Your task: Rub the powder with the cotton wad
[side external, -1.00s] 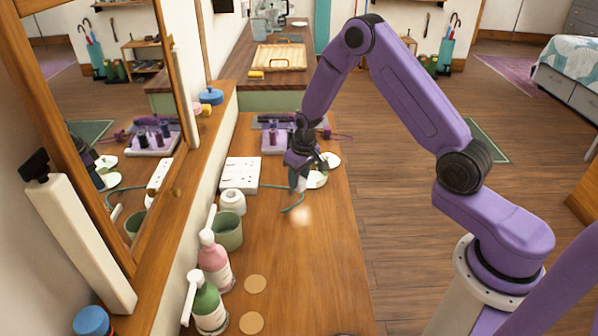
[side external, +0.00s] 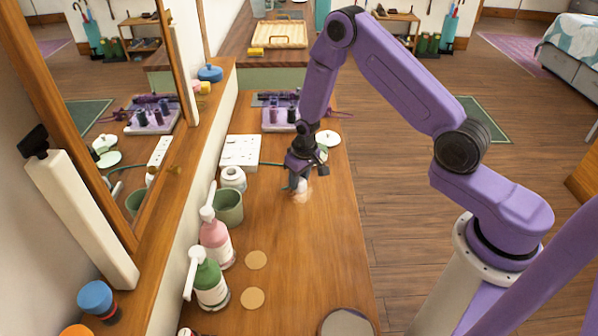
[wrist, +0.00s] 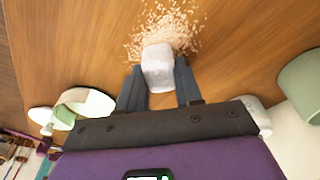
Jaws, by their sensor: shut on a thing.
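My gripper (side external: 299,186) is shut on a white cotton wad (wrist: 157,68), held between its two dark fingers low at the wooden tabletop. The powder (wrist: 165,25) is a patch of pale grains on the wood; in the wrist view it spreads just beyond and around the far end of the wad. The wad overlaps the near edge of the patch; I cannot tell how firmly it touches the table. In the side view the powder (side external: 303,197) is a small pale smudge, partly hidden behind my gripper.
A green cup (side external: 228,207) and a white jar (side external: 233,178) stand left of my gripper. A pink pump bottle (side external: 215,242) and green pump bottle (side external: 209,283) stand nearer, beside two round coasters (side external: 256,260). A white socket strip (side external: 240,151) lies behind.

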